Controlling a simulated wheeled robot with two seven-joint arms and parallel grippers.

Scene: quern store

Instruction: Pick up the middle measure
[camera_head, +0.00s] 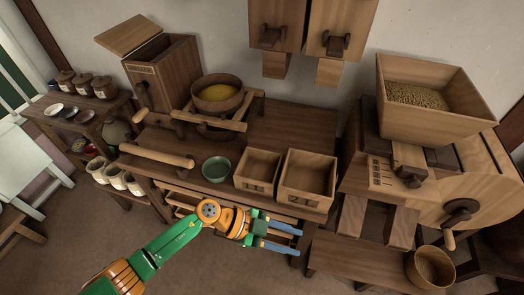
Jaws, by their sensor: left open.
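Two open square wooden boxes that look like measures stand side by side on the bench. The smaller box (256,184) is on the left, and the larger box (304,195) is on the right. Both have dark marks on the front and look empty. I cannot tell for certain which one is the middle measure. My left gripper (298,242) is open and empty, its blue fingers apart and pointing right. In the picture it is just below the boxes, in front of the bench, and touches neither. My right gripper is not in view.
A green bowl (216,169) and a wooden roller (157,155) lie left of the boxes on the bench (290,130). A sieve-like round tub (217,96) stands behind. A mill with a grain hopper (428,116) is at right; a wooden tub (430,266) sits below it.

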